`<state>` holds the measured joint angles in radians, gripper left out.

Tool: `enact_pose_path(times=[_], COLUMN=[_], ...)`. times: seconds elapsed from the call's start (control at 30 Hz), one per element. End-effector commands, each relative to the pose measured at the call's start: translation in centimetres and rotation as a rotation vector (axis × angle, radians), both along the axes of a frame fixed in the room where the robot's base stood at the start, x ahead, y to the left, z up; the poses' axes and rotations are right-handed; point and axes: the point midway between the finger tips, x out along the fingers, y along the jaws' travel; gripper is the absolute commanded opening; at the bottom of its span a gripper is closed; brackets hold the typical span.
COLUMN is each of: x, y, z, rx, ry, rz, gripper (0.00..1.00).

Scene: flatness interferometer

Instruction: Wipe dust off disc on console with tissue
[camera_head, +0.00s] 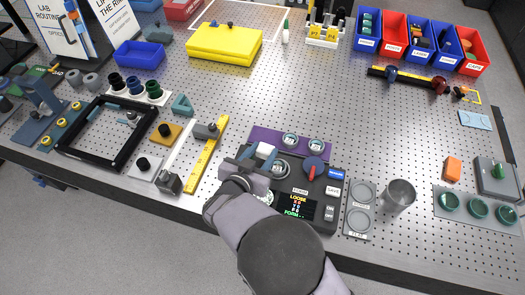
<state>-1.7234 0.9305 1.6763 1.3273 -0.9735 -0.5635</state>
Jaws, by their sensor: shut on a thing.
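The dark grey console (303,186) stands near the front edge of the table. My gripper (259,163) is over the console's left part, shut on a small pale folded tissue (265,150). A round ring or disc (282,169) on the console shows partly just right of the gripper. The gripper and arm hide the console's left side. I cannot tell whether the tissue touches the disc, and no dust can be made out.
A purple strip (262,135) with two round pieces lies behind the console. A yellow ruler (207,158) and small mounts are to the left. A grey two-ring plate (359,210) and a metal cup (398,195) are to the right.

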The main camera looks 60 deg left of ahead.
Motion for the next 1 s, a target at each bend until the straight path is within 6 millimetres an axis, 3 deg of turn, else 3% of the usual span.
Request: enact_pose_path(times=[0.03,0.6,1.0], x=[0.1,4.2,1.4], y=[-0.1,-3.6,-1.2], z=[-1.1,-0.9,-0.8], rx=[-0.002,-0.003,-0.003], ry=[-0.001,0.001,0.000], rz=[0.000,-0.002,0.001], gripper=[0.17,0.17,0.17])
